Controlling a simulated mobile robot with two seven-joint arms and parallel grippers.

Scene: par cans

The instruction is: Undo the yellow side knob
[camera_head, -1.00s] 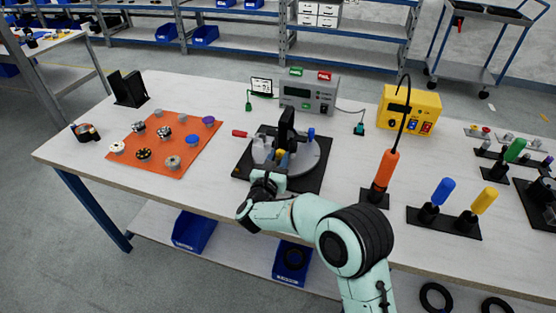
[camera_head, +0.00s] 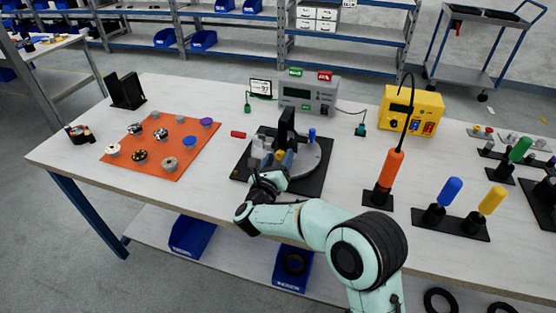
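The fixture stands on a black base plate (camera_head: 312,188) near the front middle of the bench. It has a round grey turntable (camera_head: 314,163) and a black upright (camera_head: 287,124). The small yellow side knob (camera_head: 281,155) shows low at the front of the upright, partly hidden by grey parts. A blue knob (camera_head: 311,134) stands on the right side. My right gripper (camera_head: 272,176) is at the fixture's front edge, just below the yellow knob in the picture. Its fingers are small and dark, so I cannot tell whether they touch the knob or are closed. My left gripper is out of view.
An orange mat (camera_head: 158,172) with several round parts lies left. A grey meter box (camera_head: 307,96) and a yellow control box (camera_head: 411,110) stand behind. An orange-handled driver (camera_head: 389,170) stands right, near blue (camera_head: 449,190) and yellow (camera_head: 492,199) drivers.

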